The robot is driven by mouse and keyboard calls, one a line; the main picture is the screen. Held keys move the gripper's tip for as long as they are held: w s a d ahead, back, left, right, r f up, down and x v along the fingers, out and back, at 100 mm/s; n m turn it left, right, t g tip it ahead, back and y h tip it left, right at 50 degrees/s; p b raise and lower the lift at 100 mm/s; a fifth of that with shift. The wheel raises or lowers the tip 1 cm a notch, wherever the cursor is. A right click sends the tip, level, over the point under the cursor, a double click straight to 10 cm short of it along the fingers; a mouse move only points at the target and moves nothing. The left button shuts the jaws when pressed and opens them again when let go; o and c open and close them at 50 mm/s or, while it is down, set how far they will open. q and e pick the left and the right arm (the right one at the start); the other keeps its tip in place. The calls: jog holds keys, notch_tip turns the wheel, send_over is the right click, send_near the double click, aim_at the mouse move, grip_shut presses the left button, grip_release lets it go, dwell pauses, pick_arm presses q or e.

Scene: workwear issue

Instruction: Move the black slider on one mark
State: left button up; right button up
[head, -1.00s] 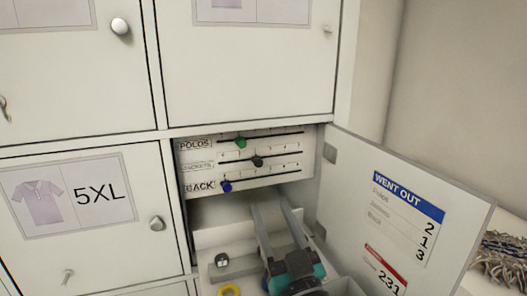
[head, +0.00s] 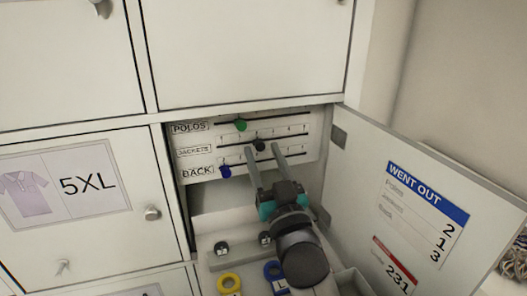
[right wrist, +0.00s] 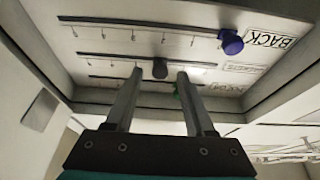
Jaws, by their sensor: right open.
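The black slider (head: 259,146) sits on the middle track, labelled jackets, of the white slider panel (head: 312,128) inside the open locker. In the right wrist view the black slider (right wrist: 160,68) shows just beyond and between my fingertips. My right gripper (head: 264,148) is open, its two fingers pointing at the panel on either side of the slider; I cannot tell whether they touch it. The green slider (head: 240,125) is on the polos track above, and the blue slider (head: 225,171) is on the back track below. My left gripper is not in view.
The open locker door (head: 350,190) stands to the right, with a went-out sheet (head: 420,200) reading 2, 1, 3. Closed lockers surround the opening.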

jog(key=shift+w+a+r, duration=0.1)
jog(key=shift+w, duration=0.25)
jog(key=shift+c, duration=0.3)
grip_shut()
dwell(1.0)
